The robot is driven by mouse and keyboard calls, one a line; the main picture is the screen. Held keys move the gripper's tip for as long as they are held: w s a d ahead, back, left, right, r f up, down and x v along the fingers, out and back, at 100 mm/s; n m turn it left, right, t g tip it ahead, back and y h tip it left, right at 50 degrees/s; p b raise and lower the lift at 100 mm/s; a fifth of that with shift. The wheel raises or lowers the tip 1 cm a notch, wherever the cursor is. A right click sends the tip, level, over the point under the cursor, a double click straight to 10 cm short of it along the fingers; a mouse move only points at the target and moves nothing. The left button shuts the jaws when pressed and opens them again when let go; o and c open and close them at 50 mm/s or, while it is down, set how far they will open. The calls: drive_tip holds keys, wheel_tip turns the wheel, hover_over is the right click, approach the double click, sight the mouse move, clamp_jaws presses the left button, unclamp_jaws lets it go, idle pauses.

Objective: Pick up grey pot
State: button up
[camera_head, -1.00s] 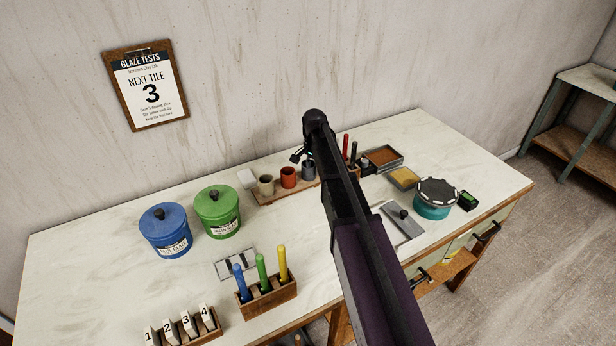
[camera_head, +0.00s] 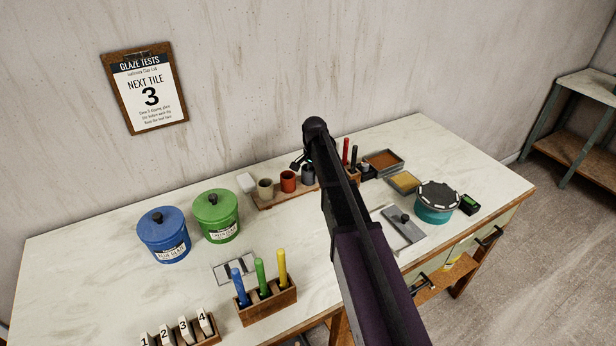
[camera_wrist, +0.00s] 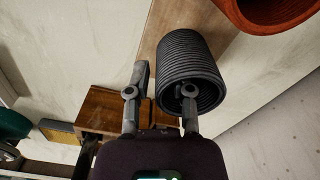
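The grey pot (camera_head: 307,173) stands on a wooden board at the back of the table, right of the red pot, partly hidden by my arm in the head view. In the wrist view the grey pot (camera_wrist: 187,60) is dark and ribbed, with its mouth toward me. My gripper (camera_wrist: 165,84) is open. Its right finger overlaps the pot's mouth and seems to reach into it. Its left finger is outside, beside the pot's wall, with a small gap. In the head view my gripper (camera_head: 302,160) is small and partly hidden by my arm.
The red pot (camera_head: 289,181) and a beige pot (camera_head: 265,189) stand left of the grey pot on the wooden board (camera_head: 285,198). A wooden holder with red and black tools (camera_head: 346,152) stands close to the right. Bare tabletop lies in front of the board.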

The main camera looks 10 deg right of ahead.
clamp_jaws()
drive_tip(key=shift+r, duration=0.25)
wheel_tip(320, 180, up, 10)
drive_tip(key=p, duration=1)
drive_tip(key=shift+f, duration=0.2)
idle(0.5)
